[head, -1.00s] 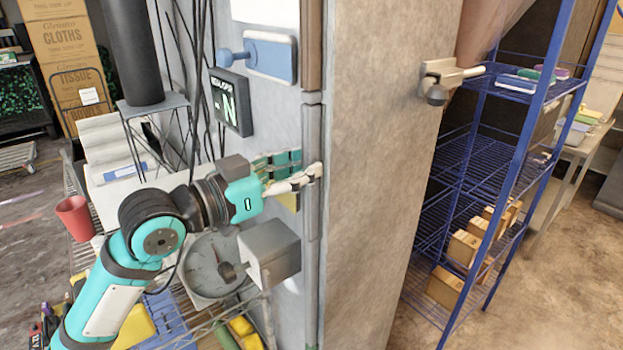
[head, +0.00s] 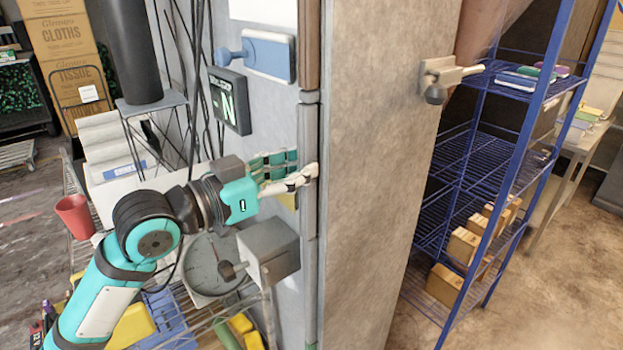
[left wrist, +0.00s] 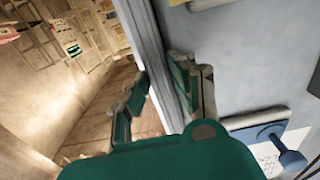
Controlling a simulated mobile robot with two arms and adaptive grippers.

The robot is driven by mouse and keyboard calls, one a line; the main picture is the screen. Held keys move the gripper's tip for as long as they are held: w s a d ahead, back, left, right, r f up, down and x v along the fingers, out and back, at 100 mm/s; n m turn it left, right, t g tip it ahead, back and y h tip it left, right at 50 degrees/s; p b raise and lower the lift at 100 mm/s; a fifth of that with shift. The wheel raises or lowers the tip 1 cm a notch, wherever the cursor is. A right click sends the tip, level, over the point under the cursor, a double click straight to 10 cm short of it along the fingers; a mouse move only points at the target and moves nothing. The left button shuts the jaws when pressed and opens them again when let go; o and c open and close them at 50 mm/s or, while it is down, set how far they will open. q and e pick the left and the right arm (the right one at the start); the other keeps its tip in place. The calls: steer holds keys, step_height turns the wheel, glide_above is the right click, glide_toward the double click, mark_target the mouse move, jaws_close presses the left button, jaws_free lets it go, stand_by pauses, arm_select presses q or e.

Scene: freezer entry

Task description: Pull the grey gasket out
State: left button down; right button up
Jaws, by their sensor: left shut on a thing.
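The grey gasket (head: 309,225) is a narrow upright strip along the edge between the two pale wall faces. It runs below a brown strip in the head view. In the left wrist view the gasket (left wrist: 163,35) runs as a slanting grey band between the fingers. My left gripper (head: 305,176) reaches in from the left, its white fingertips at the gasket's upper part. In the left wrist view my left gripper (left wrist: 165,88) has one finger on each side of the band and is shut on it. The fingers hide part of the gasket. My right gripper is not in view.
A grey box (head: 268,250) juts out just below my left gripper. A dark sign (head: 229,100) and a blue handle plate (head: 268,57) are above it. A lever (head: 447,78) sticks out on the front face. Blue shelving (head: 475,205) stands at right.

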arm_select(q)
steer(key=shift+a, duration=0.1)
steer(key=shift+s+a, duration=0.25)
steer(key=shift+a, duration=0.05)
steer(key=shift+d+p, duration=0.1)
steer(key=shift+p, duration=0.2)
steer(key=shift+s+a, duration=0.35)
steer(key=shift+a, duration=0.15)
stand_by(0.9)
steer(key=shift+a, duration=0.1)
steer(key=shift+b+v, duration=0.3)
steer(key=shift+v, duration=2.45)
